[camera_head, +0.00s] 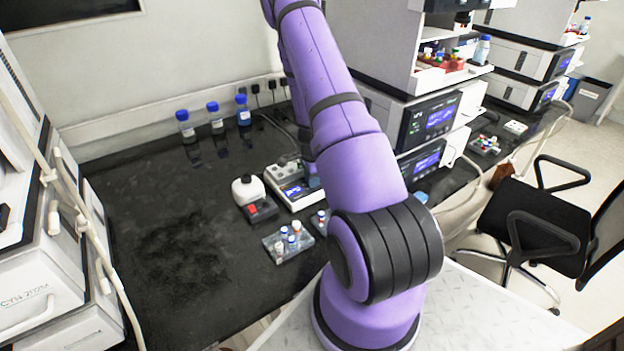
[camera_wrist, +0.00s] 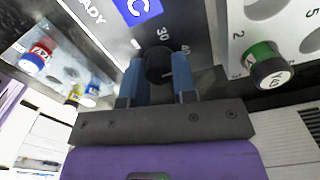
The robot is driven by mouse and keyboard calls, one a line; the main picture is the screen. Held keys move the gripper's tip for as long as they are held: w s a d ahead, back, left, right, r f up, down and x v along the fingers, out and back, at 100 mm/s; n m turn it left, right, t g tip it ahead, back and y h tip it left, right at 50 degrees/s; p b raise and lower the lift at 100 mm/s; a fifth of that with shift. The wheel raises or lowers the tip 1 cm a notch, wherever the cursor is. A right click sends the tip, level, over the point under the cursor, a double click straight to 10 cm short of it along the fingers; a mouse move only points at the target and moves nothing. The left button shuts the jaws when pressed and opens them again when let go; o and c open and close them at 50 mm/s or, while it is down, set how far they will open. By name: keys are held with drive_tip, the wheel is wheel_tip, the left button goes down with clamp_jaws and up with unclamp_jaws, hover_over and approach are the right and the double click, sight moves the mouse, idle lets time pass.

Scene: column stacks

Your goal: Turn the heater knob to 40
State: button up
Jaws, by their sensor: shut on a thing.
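The heater is a white box (camera_head: 302,204) with a blue screen on the dark bench in the head view; my arm hides part of it. In the wrist view its dark panel (camera_wrist: 199,28) shows the printed marks 30 and 40 beside a round black knob (camera_wrist: 158,64). My gripper (camera_wrist: 158,72) has its two blue fingers shut on opposite sides of the knob. A small light mark shows on the knob, but it is too small to tell which number it points at. In the head view my gripper is mostly hidden by the arm.
The bench's left part is clear.

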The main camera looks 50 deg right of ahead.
idle(0.3)
drive_tip(key=o, duration=0.9)
drive_tip(key=shift+o, duration=0.2)
wheel_tip(320, 180, up, 11)
drive_tip(key=shift+w, duration=0.1)
idle(0.5)
